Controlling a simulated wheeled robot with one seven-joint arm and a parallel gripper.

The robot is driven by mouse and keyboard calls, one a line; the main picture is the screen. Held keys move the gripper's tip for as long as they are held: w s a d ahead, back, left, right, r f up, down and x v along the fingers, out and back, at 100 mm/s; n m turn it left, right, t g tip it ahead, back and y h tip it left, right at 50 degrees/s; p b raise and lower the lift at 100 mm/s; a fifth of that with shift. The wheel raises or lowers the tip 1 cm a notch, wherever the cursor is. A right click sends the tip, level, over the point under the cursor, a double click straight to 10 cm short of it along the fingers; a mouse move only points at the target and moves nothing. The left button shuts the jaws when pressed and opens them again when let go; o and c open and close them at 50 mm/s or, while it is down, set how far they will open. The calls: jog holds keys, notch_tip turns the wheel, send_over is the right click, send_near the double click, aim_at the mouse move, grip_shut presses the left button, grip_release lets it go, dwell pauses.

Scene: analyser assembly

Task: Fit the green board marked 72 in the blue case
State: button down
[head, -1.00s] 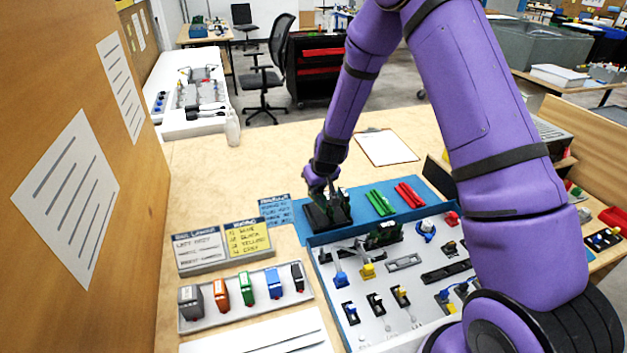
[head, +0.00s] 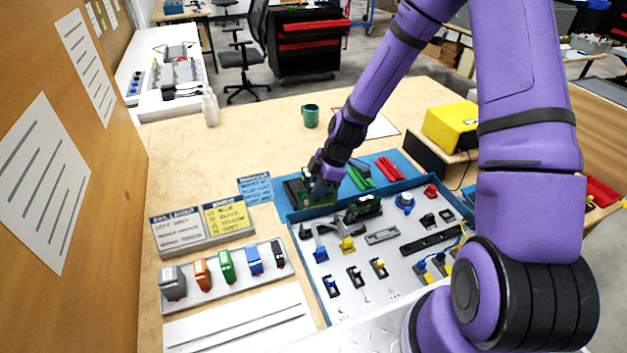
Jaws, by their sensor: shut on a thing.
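The blue case (head: 308,262) is a shallow blue-walled box with a light floor at the centre right. My gripper (head: 321,190) points down beyond its back left corner, over a black holder (head: 294,193) on a blue mat. It is shut on a small green board (head: 324,197) at the holder; the fingers partly hide it. I cannot tell if the board is still seated in the holder or lifted clear. Its marking is too small to read.
Inside the case are several small connectors, a grey bracket and a black rail (head: 431,239). Green (head: 359,177) and red (head: 390,168) strips lie behind it. Coloured modules on a tray (head: 226,277) and label cards (head: 203,227) stand left. A green mug (head: 310,116) stands behind.

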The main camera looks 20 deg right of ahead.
jog(key=shift+s+d+f+n+g, duration=0.15)
jog(key=shift+s+f+n, duration=0.2)
jog(key=shift+f, duration=0.6)
jog(key=shift+s+a+f+n+g, duration=0.2)
jog(key=shift+f+n, duration=0.25)
jog(key=shift+f, duration=0.45)
jog(key=shift+f, duration=2.8)
jog(key=c, duration=0.6)
grip_release()
jog(key=shift+c, duration=0.2)
jog(key=shift+r, duration=0.1)
notch_tip(320, 180, up, 7)
dwell(0.6)
jog(key=shift+d, duration=0.2)
